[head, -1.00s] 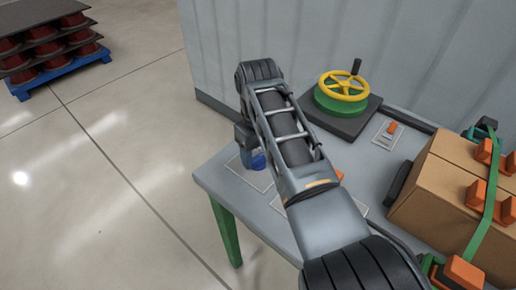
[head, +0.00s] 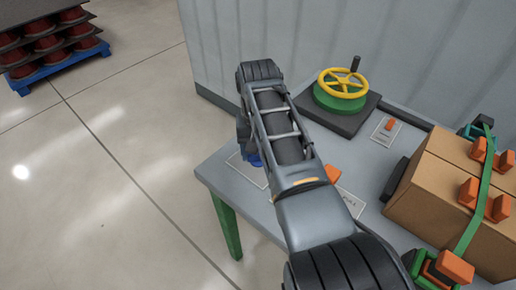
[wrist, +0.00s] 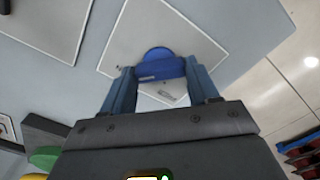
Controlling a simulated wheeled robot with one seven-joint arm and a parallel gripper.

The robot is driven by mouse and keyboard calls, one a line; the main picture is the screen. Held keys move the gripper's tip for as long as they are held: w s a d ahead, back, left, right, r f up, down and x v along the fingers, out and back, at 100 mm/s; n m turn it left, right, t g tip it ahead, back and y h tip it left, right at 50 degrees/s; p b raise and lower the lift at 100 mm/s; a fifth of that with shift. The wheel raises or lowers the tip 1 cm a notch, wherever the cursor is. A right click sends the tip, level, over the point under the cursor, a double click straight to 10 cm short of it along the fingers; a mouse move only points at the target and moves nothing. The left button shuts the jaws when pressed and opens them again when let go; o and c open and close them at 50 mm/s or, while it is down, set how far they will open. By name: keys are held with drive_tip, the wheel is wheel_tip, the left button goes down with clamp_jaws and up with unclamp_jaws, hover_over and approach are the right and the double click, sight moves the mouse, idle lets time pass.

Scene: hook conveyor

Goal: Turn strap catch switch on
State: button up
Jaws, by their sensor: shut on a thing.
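My gripper (wrist: 161,88) is shut on a blue knob-like part (wrist: 158,66) in the wrist view, with one finger on each side of it. The blue part stands on a pale square plate (wrist: 190,38) with small, unreadable lettering. In the head view, the blue part (head: 255,160) shows only as a sliver at the table's left end, and my arm hides the fingertips. I cannot tell which control is the strap catch switch. A small orange switch (head: 390,125) sits on a plate near the wheel. An orange part (head: 332,173) shows beside my arm.
A yellow handwheel (head: 342,84) on a green base stands at the table's back. A cardboard box (head: 430,195) with a green strap (head: 477,205) and orange clips is at the right. A plate lettered "PULL" (head: 350,201) lies by my arm. Open floor is left of the table (head: 215,176).

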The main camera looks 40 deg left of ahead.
idle(0.3)
drive_tip(key=o, duration=1.1)
drive_tip(key=shift+c, duration=0.2)
drive_tip(key=shift+r, duration=0.1)
wheel_tip(320, 180, up, 8)
drive_tip(key=shift+f+b, duration=0.15)
drive_tip(key=shift+b, duration=0.25)
